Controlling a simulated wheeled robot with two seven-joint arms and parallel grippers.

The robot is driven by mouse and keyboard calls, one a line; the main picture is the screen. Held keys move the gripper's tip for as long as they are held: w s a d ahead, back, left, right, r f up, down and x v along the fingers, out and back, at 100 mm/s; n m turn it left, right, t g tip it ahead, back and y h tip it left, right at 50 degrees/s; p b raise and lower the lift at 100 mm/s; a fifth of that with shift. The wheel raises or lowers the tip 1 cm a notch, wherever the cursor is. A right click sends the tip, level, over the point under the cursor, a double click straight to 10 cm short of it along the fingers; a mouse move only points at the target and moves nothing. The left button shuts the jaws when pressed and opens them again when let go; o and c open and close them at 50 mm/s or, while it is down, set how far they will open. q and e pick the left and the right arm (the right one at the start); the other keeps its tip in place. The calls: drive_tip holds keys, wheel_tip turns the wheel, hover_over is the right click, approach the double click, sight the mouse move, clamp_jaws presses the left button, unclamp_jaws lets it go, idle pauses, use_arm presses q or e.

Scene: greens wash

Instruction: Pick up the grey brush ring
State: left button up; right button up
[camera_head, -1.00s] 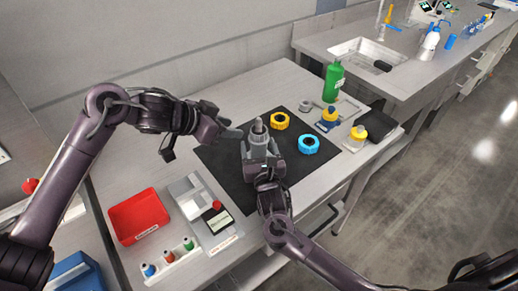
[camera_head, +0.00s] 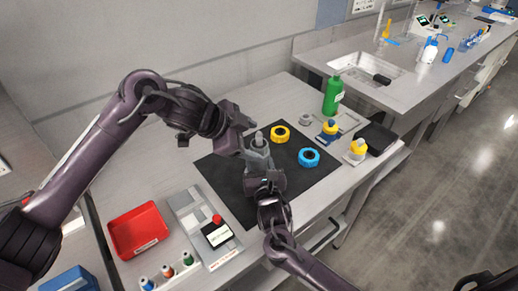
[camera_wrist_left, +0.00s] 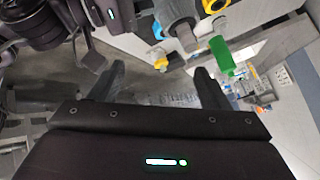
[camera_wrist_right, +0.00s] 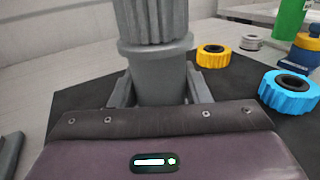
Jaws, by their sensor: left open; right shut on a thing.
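A small grey ring (camera_head: 306,119), which I take for the brush ring, lies at the back of the black mat near the green bottle. It also shows in the right wrist view (camera_wrist_right: 251,41). My right gripper (camera_head: 262,172) is shut on a grey cylindrical part (camera_wrist_right: 158,70) with a flange and ribbed upper body, held upright over the mat. My left gripper (camera_head: 243,134) is open, close to the left of the part's top. In the left wrist view its fingers (camera_wrist_left: 160,82) are spread with nothing between them.
A yellow ring (camera_head: 280,134) and a blue ring (camera_head: 308,157) lie on the black mat (camera_head: 225,180). A green bottle (camera_head: 333,95) and two yellow-topped bottles stand to the right. A red tray (camera_head: 138,231) and a grey tray with a red button lie front left.

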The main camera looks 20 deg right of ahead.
sight(259, 141)
use_arm(q)
wheel_tip(259, 141, up, 4)
drive_tip(key=w+d+m+t+y, duration=0.15)
drive_tip(key=m+y, duration=0.55)
drive_tip(key=m, duration=1.3)
drive_tip(key=x, duration=1.1)
drive_tip(key=shift+s+d, duration=0.2)
drive_tip(key=shift+d, duration=0.1)
drive_tip(key=shift+c, duration=0.4)
drive_tip(key=c, duration=1)
